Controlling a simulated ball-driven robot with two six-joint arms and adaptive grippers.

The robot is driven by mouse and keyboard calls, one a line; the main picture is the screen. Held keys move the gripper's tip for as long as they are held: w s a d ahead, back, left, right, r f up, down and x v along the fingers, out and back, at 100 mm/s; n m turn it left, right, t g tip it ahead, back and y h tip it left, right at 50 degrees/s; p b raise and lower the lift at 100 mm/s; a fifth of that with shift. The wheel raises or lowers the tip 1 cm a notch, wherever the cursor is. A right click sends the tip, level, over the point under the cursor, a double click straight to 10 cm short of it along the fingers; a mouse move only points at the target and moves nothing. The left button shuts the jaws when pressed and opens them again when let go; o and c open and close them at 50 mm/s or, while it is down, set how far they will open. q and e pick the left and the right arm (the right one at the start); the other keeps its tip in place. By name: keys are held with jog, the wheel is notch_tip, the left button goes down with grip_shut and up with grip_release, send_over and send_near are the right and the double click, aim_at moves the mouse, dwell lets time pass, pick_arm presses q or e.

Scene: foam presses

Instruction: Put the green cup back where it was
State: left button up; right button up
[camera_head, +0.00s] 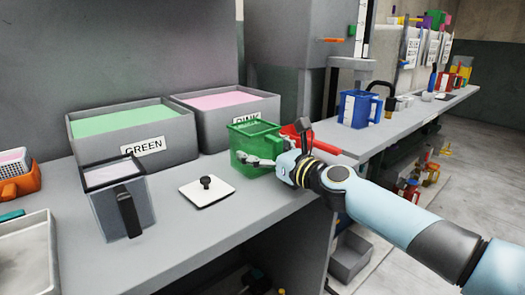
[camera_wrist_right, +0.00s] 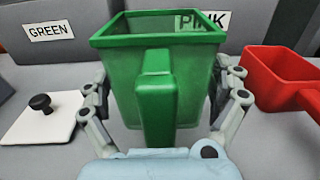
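The green cup (camera_head: 255,143) stands upright near the front right of the grey table, in front of the bin labelled PINK. It also shows in the right wrist view (camera_wrist_right: 120,72), with its handle toward my palm. My right gripper (camera_wrist_right: 163,85) has a finger on each side of the cup body, with no clear gap, and appears shut on it. In the head view one finger of my right gripper (camera_head: 252,160) lies along the cup's side. I cannot tell if the cup's base touches the table. My left gripper is not in view.
A white lid with a black knob (camera_head: 207,187) lies left of the cup. A red container (camera_head: 300,133) is close on its right. The GREEN bin (camera_head: 180,148) and PINK bin (camera_head: 205,122) stand behind. A grey pitcher (camera_head: 106,212) stands left; a blue cup (camera_head: 350,108) is farther right.

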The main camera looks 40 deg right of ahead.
jog(key=shift+r, duration=0.25)
jog(key=s, duration=0.3)
jog(key=s+b, duration=0.1)
jog(key=s, duration=0.3)
jog(key=s+d+b, duration=0.1)
jog(key=s, duration=0.3)
jog(key=shift+f, duration=0.25)
jog(key=shift+s+r+b, duration=0.15)
jog(key=shift+s+b, duration=0.15)
jog(key=shift+s, duration=0.25)
